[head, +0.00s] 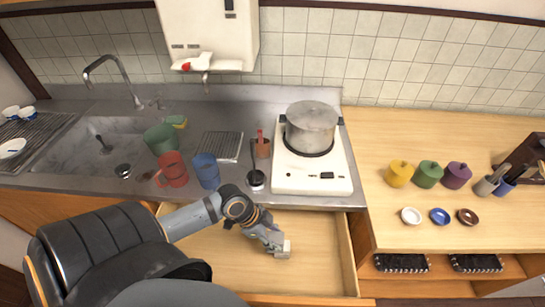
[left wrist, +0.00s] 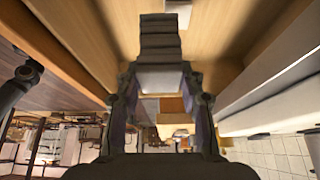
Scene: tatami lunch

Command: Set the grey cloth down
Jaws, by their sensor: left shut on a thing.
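My left gripper (head: 272,241) reaches over the open wooden drawer (head: 318,240) under the counter. It is shut on a small pale grey piece, the grey cloth (head: 284,251). In the left wrist view the cloth (left wrist: 160,82) shows as a pale patch between the fingers of my left gripper (left wrist: 160,95). Most of the cloth is hidden by the fingers. I cannot tell whether the cloth touches the drawer floor. My right gripper is not in view.
A pot (head: 311,125) sits on a white stove (head: 312,178). The visible drawer floor is bare around my gripper.

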